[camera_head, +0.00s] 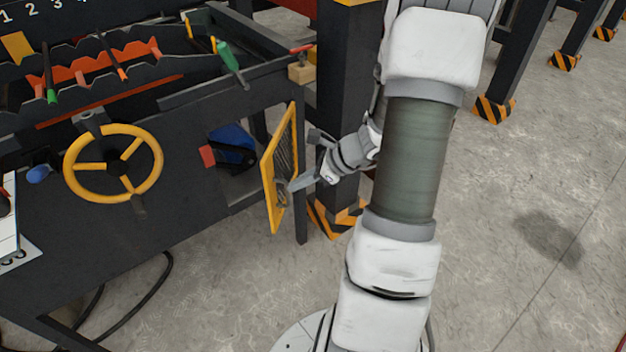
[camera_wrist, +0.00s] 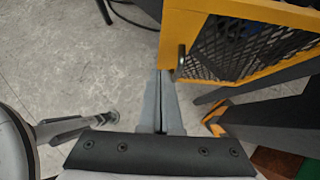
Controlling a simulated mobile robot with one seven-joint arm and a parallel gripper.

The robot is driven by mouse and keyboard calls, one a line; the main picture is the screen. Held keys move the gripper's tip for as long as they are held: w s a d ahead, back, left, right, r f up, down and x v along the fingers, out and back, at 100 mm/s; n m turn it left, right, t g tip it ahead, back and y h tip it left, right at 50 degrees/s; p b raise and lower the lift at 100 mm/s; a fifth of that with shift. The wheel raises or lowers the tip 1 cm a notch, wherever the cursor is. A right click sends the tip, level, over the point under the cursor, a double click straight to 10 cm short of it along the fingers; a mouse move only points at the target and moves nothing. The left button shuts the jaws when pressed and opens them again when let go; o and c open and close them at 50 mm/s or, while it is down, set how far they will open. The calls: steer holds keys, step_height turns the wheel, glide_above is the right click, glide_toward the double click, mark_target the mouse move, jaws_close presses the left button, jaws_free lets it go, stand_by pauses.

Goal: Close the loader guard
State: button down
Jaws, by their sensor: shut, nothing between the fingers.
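The loader guard (camera_head: 280,167) is a yellow-framed mesh door on the front of the dark machine, standing open and swung outward at the right of its opening. In the wrist view the guard (camera_wrist: 255,75) fills the upper right, its dark mesh inside the yellow frame. A small dark handle (camera_wrist: 181,57) sticks out near the frame's corner. My gripper (camera_head: 290,185) is at the guard's outer side, close to its lower part. In the wrist view my gripper (camera_wrist: 162,75) has its fingers together and empty, tips at the frame's edge by the handle; contact cannot be told.
A yellow handwheel (camera_head: 113,163) is on the machine front to the left. A blue and black object with a red end (camera_head: 230,148) shows in the opening. A dark post (camera_head: 345,90) with a striped base stands behind my arm.

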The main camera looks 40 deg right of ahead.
mark_target(269, 187)
steer(key=shift+w+a+f+b, duration=0.2)
steer(key=shift+w+a+b, duration=0.15)
steer(key=shift+w+a, duration=1.25)
steer(key=shift+w, duration=0.2)
